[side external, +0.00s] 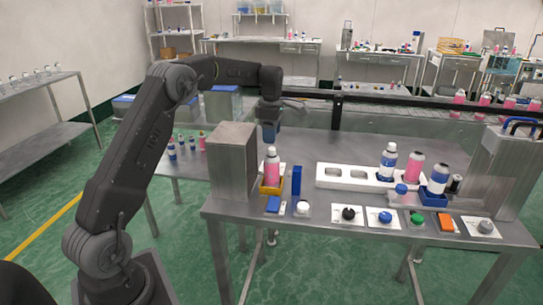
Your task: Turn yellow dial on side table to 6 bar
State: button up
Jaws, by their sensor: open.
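Along the front of the steel table (330,237) are a black dial (348,213), a blue dial (385,216), a green dial (417,219) and a grey dial (486,226). Their scale markings are too small to read. My gripper (270,138) points down at the back left of this table, beyond the steel box, apart from these dials. It is open; its fingertips are small and partly hard to see.
A tall steel box (232,165) stands between my gripper and the table's front left.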

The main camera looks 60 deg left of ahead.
notch_tip(320, 180, down, 11)
jog(key=shift+r, duration=0.15)
jog(key=shift+c, duration=0.3)
jog(key=c, duration=0.9)
jog(key=shift+o, duration=0.2)
jog(key=shift+m, duration=0.7)
jog(key=o, duration=0.9)
jog(key=shift+r, duration=0.1)
notch_tip(320, 180, up, 14)
jog(key=shift+f, duration=0.15)
